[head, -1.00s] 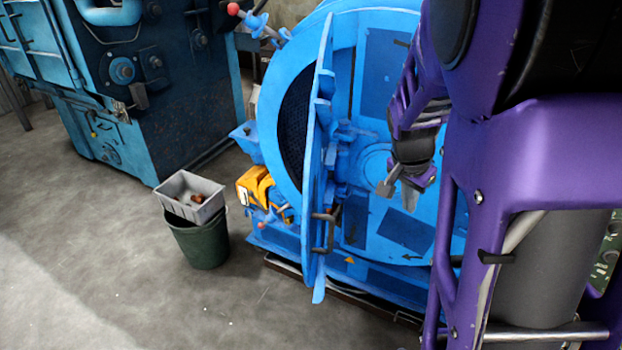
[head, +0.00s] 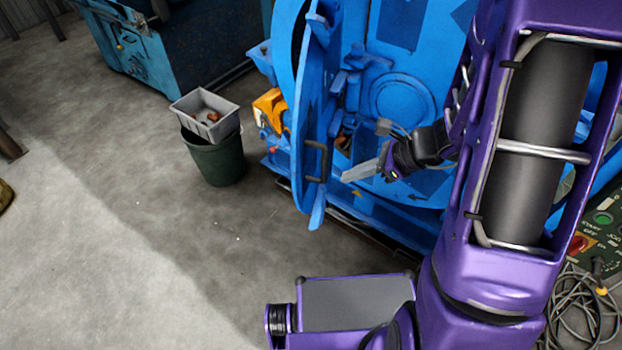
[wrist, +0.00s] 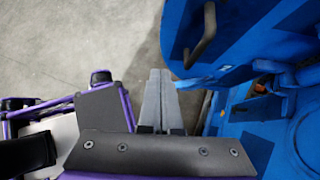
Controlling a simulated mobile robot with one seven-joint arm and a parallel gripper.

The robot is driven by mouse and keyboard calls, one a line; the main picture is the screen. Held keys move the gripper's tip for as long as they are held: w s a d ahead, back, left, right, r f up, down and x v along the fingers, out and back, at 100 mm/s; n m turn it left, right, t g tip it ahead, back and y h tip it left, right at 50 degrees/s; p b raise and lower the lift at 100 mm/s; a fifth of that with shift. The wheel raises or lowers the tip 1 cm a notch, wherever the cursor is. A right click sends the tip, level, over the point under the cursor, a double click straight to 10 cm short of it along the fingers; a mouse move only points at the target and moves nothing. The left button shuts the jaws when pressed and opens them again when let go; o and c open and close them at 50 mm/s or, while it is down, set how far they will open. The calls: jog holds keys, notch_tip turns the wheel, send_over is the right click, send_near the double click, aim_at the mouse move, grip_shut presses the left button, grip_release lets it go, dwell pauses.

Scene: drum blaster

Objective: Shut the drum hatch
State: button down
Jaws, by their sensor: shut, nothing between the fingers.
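The drum hatch (head: 318,95) is a blue round door on the blue drum machine. It stands swung open, nearly edge-on in the head view. A dark bar handle (head: 316,160) sits low on it. In the wrist view the hatch (wrist: 250,45) fills the upper right, with its handle (wrist: 201,36) at the upper middle. My gripper (head: 348,175) is shut and empty, just right of the handle in the head view. In the wrist view its grey fingers (wrist: 156,85) lie together, left of the hatch's edge. I cannot tell whether they touch it.
A green bin (head: 216,160) with a grey tray (head: 205,112) on top stands left of the machine. A yellow device (head: 268,108) is behind the hatch. A control panel (head: 598,225) and coiled cables (head: 592,305) are at the right. The floor at left front is clear.

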aim_at(297, 185)
jog(key=shift+w+a+r+b+x, duration=0.1)
jog(key=shift+a+r+b+x, duration=0.2)
jog(key=shift+x, duration=1.6)
jog(key=shift+w+a+r+b+x, duration=0.2)
jog(key=shift+a+r+x, duration=0.15)
jog(key=shift+x, duration=1.55)
jog(key=shift+w+a+r+b+x, duration=0.1)
jog(key=shift+a+r+b+x, duration=0.2)
jog(key=shift+x, duration=1.6)
